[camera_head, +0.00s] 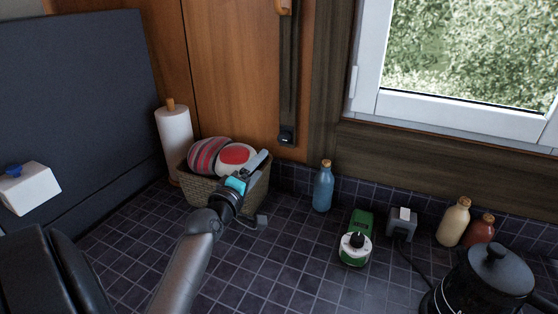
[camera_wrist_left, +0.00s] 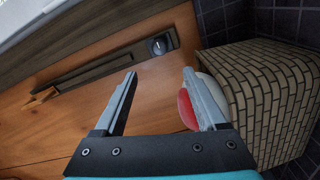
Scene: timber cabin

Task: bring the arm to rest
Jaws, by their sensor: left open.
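My left gripper (camera_head: 262,166) is open, in front of the right end of the woven basket (camera_head: 196,200) in the head view. In the left wrist view the left gripper (camera_wrist_left: 160,73) has its two fingers spread, with nothing between them but the wooden panel behind. The basket (camera_wrist_left: 265,95) fills the right side of that view. A white and red item (camera_wrist_left: 186,108) from it shows partly behind the right finger; I cannot tell whether they touch. My right gripper is not in view.
The basket holds a red-and-grey striped item (camera_head: 207,156). A paper towel roll (camera_head: 175,140) stands behind it. Right of the gripper are a blue bottle (camera_head: 323,190), a green-and-white container (camera_head: 355,250) and a black kettle (camera_head: 485,285). The tiled counter (camera_head: 270,270) is clear in the middle.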

